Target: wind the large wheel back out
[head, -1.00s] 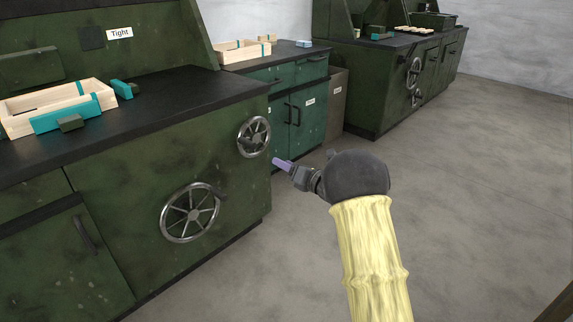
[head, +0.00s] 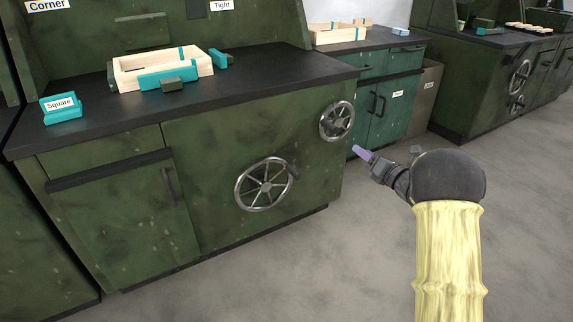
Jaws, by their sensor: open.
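The large wheel (head: 264,184) is a spoked metal handwheel on the front of the green machine cabinet, in the middle of the head view. A smaller spoked wheel (head: 337,121) sits higher and to its right, near the cabinet's corner. My gripper (head: 362,153) is to the right of both wheels, apart from them, and points up and left. Its purple fingertip shows. It is open and I see nothing in it. Part of it is hidden by its own wrist.
On the cabinet's black top (head: 240,78) stand a wooden crate (head: 128,80) with teal clamps and a teal block labelled Square (head: 60,107). A teal cabinet (head: 391,100) and a grey bin (head: 422,98) stand behind. The floor (head: 330,270) in front is clear.

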